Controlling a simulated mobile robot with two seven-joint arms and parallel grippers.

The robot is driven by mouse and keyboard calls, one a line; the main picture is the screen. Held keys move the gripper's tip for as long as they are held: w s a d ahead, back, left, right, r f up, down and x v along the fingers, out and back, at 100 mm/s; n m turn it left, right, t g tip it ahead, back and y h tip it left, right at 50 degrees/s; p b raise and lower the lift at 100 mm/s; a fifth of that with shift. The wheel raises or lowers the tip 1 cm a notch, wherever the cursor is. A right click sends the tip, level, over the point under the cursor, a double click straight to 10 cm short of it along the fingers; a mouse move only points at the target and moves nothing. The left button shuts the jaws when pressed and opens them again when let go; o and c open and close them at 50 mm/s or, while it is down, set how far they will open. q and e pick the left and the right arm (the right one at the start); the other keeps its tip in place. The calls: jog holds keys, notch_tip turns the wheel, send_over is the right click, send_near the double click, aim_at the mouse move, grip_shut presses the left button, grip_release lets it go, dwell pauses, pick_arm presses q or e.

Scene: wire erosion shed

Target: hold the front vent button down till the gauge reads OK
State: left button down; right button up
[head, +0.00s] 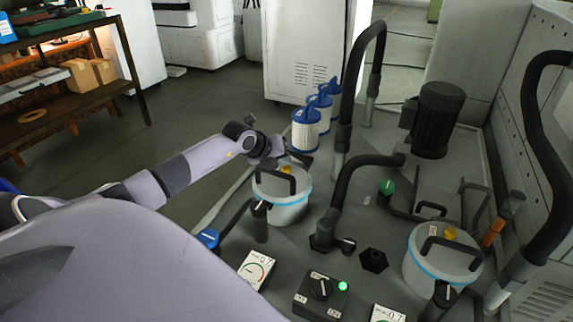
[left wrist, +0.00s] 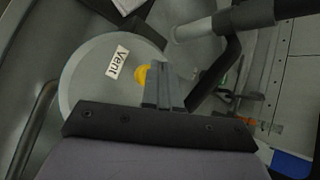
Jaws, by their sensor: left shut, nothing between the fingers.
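A grey pot (head: 280,212) with a light blue band and black handle stands left of centre in the head view. Its yellow button (head: 287,170) is partly covered by my left gripper (head: 283,161). In the left wrist view the yellow button (left wrist: 141,76) sits beside a "Vent" label (left wrist: 118,65) on the lid. My left gripper (left wrist: 165,68) is shut and empty, its tips at the button's edge; contact or pressing cannot be told. A second pot (head: 432,262) with a yellow button (head: 450,234) stands at right. A dial gauge (head: 256,269) stands near the left pot; its reading is unclear.
Black hoses (head: 350,90) rise around the pots. A black motor (head: 438,118), blue-and-white filters (head: 306,130) and a control box (head: 320,295) with a lit green lamp stand nearby. Another gauge (head: 387,314) is cut off below. A shelf (head: 70,105) stands far left.

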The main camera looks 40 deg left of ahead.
aim_at(284, 168)
pick_arm(q)
jog(key=shift+s+d+f, duration=0.15)
jog(key=shift+d+f, duration=0.05)
jog(key=shift+f, duration=0.1)
notch_tip(284, 168, up, 5)
jog(key=p, duration=0.4)
jog(key=shift+a+r, duration=0.15)
jog(key=shift+r, duration=0.05)
jog(key=shift+w, duration=0.25)
